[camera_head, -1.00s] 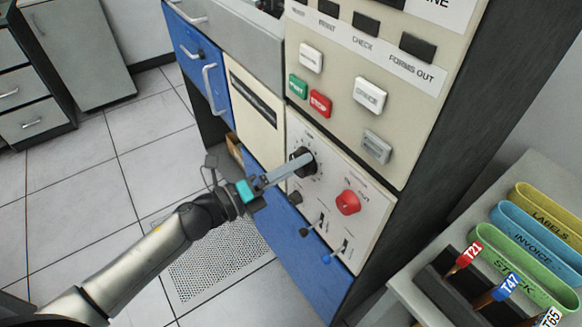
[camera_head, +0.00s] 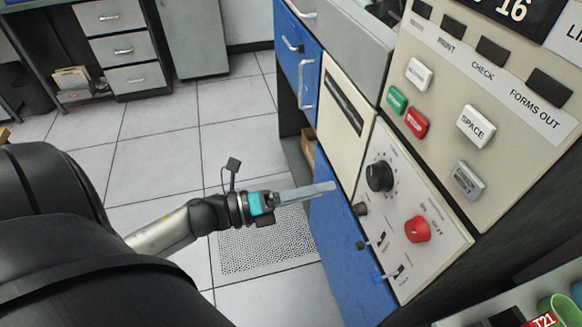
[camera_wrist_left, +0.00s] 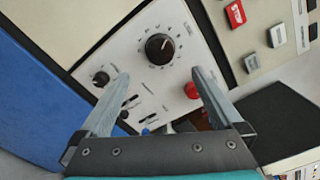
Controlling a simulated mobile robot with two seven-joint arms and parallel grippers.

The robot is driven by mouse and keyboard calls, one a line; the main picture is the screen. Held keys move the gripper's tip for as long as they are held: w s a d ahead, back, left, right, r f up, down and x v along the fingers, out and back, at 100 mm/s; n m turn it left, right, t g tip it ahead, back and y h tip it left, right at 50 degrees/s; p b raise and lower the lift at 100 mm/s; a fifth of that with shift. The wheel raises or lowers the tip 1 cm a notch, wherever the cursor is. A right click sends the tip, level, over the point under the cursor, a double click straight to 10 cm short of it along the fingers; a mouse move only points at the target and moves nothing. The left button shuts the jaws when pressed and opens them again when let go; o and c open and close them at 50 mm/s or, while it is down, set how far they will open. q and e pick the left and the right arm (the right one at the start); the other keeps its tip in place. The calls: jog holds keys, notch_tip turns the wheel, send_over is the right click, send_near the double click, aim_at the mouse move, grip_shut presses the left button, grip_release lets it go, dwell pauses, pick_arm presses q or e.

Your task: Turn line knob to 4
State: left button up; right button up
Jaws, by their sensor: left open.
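The black line knob (camera_head: 379,177) sits on the light lower panel of the machine, with a dial of marks around it. In the left wrist view the black knob (camera_wrist_left: 159,47) shows a pale pointer line, but the numbers are too small to read. My left gripper (camera_head: 330,188) is open and empty, held in front of the panel, left of the knob and apart from it. In the left wrist view its fingers (camera_wrist_left: 160,82) are spread, with the knob beyond and between them. My right gripper is not in view.
A red knob (camera_head: 417,229) is below right of the black knob. A smaller black knob (camera_head: 360,209) and toggle levers (camera_head: 378,278) lie lower on the panel. Push buttons (camera_head: 416,122) are above. Open tiled floor (camera_head: 160,120) lies to the left.

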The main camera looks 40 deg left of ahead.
pick_arm(q)
jog(key=v, duration=0.4)
jog(key=shift+s+a, duration=0.15)
dwell(0.4)
jog(key=s+a+f+n+g+y, duration=0.1)
jog(key=a+f+n+y, duration=0.15)
jog(key=f+n, duration=0.5)
jog(key=s+a+f+n+g+y, duration=0.15)
jog(key=f+n+y, duration=0.25)
jog(key=f, duration=0.6)
jog(key=s+a+f+n+y, duration=0.2)
jog(key=a+f+n+y, duration=0.15)
jog(key=f+n, duration=0.35)
jog(key=s+d+f+n+g, duration=0.5)
jog(key=s+f, duration=0.5)
jog(key=s, duration=0.1)
jog(key=s+d+f+n+g+y, duration=0.1)
jog(key=s+d+f+n+g, duration=0.4)
jog(key=s+f, duration=0.5)
jog(key=shift+s+d+n+g, duration=0.35)
jog(key=shift+s+d, duration=0.2)
jog(key=shift+s, duration=0.5)
